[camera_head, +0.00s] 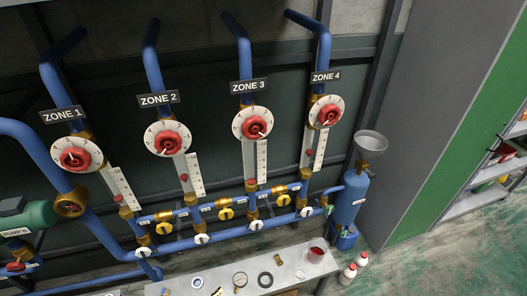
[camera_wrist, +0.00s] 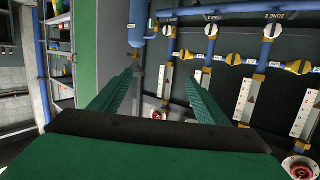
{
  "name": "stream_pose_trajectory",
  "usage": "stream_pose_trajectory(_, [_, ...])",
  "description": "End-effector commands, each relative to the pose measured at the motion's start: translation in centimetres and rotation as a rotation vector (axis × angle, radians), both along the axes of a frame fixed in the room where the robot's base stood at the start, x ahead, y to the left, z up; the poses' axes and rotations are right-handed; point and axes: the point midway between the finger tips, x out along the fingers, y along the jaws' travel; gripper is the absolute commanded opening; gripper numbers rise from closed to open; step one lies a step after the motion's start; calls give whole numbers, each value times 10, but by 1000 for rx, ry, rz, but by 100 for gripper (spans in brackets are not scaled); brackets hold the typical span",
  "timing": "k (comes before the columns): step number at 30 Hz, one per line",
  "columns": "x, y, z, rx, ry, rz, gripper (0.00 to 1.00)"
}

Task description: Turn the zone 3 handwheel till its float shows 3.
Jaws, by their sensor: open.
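The zone 3 handwheel (camera_head: 253,124) is red, on a round white dial with a pale pointer, under the ZONE 3 sign (camera_head: 249,87). Below it stands the zone 3 gauge, a tube beside a white scale (camera_head: 262,161). Its small red float (camera_head: 251,182) sits low in the tube; the exact number is too small to read. My gripper (camera_wrist: 160,75) shows only in the wrist view, where the scene is upside down. Its two green fingers are apart with nothing between them, and no handwheel touches them. The zone 3 handwheel is mostly hidden behind a finger there.
Similar handwheels stand at zone 1 (camera_head: 76,154), zone 2 (camera_head: 167,139) and zone 4 (camera_head: 327,113). Blue pipes with yellow valves (camera_head: 226,214) run below. A bench (camera_head: 320,270) with small parts, a blue cylinder (camera_head: 349,200) and a grey-green cabinet (camera_head: 430,130) are nearby.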

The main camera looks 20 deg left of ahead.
Motion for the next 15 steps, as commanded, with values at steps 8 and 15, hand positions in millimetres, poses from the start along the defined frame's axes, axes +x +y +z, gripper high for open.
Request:
stream_pose_trajectory(8, [96,15,17,76,-44,40,69])
stream_pose_trajectory(15, [169,31,50,130,-73,100,69])
